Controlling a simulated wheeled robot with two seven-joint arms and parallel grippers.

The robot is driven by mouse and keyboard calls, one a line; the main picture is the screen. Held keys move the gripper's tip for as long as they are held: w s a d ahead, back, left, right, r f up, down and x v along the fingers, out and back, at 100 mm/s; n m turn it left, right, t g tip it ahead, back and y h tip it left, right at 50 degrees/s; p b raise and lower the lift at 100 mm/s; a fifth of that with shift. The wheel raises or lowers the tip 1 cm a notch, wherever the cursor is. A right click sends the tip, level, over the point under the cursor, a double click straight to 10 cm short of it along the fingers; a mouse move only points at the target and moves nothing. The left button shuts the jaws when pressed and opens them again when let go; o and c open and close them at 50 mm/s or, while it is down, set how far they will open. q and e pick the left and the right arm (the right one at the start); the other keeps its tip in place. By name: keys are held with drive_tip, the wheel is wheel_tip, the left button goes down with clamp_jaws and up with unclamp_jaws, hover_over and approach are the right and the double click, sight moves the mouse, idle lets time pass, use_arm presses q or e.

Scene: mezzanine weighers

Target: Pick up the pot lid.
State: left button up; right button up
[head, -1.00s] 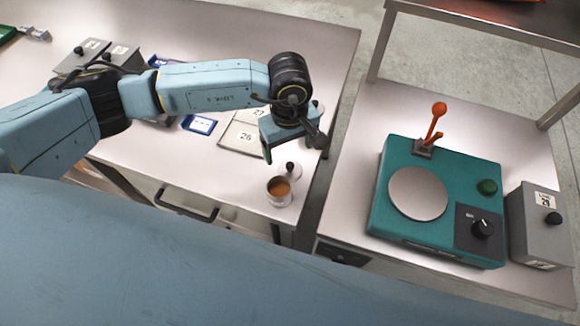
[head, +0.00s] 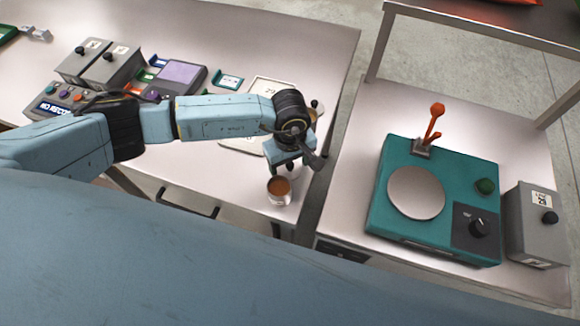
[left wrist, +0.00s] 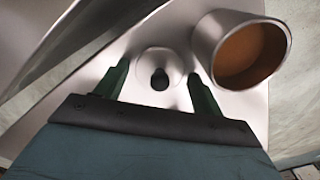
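The pot lid (left wrist: 160,63) is a small pale round disc with a black knob, lying on the table in the left wrist view. In the head view it is mostly or wholly hidden under my left gripper. My left gripper (left wrist: 160,85) is open, its two dark green fingers apart with the lid's knob between them; it looks empty. In the head view the left gripper (head: 291,166) is low over the table's near right corner. A small metal pot (head: 279,198) with brown contents stands just in front of it; it also shows in the left wrist view (left wrist: 207,47), right of the fingers. My right gripper is not in view.
A teal weigher (head: 385,215) with a round plate and orange lever stands on the right table, beside a grey box (head: 530,235). A gap separates the two tables. Grey knobbed boxes (head: 110,72) and a console (head: 60,100) stand at the left.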

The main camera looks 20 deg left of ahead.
use_arm(q)
drive_tip(key=c, duration=0.7)
drive_tip(key=shift+r, duration=0.15)
drive_tip(key=shift+c, duration=0.2)
